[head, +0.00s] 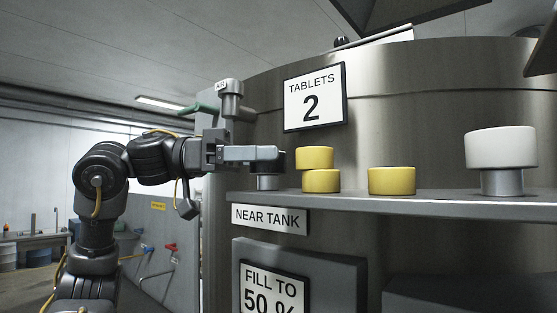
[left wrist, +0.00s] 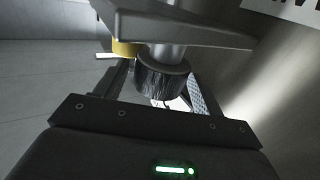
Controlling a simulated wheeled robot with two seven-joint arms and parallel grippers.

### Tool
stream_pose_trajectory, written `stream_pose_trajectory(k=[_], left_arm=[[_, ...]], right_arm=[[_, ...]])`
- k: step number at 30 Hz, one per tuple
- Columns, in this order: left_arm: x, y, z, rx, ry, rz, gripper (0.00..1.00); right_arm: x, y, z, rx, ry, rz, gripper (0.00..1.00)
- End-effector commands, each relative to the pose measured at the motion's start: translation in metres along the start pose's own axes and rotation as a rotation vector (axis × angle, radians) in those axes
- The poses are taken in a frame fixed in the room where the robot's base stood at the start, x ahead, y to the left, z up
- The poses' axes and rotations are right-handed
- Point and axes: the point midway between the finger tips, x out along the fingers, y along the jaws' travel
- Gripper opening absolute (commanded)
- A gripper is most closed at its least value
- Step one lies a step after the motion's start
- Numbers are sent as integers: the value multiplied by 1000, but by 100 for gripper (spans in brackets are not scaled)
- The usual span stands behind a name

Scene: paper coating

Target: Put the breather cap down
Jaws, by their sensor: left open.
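The breather cap (left wrist: 163,77) is dark and ribbed with a grey stem (left wrist: 166,52). In the left wrist view it sits between the two fingers of my left gripper (left wrist: 160,92), with a visible gap at the finger on the right. In the head view the stem (head: 268,183) stands upright on the grey shelf (head: 400,203) at its left end, and a finger hides most of the cap. My left gripper (head: 262,154) reaches in level from the left, open around the cap. My right gripper is not in view.
Two stacked yellow tablets (head: 315,157) stand just right of the cap, close to the fingertips. Another yellow tablet (head: 391,180) and a white cap on a metal stem (head: 501,147) stand farther right. The steel tank (head: 420,120) rises behind. A grey valve (head: 231,100) is above my gripper.

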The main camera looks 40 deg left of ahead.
Motion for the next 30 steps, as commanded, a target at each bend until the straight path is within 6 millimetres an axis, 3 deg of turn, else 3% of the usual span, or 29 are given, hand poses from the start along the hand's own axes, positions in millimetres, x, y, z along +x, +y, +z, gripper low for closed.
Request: stream_pose_trajectory(k=[6,13,19,30], left_arm=[[-49,0,0,-1,4,-3,69],[-85,0,0,-1,1,-1,69],[-96,0,1,0,-1,1,69],[-97,0,1,0,-1,1,69]], right_arm=[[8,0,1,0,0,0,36],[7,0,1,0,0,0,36],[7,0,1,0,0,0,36],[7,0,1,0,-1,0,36]])
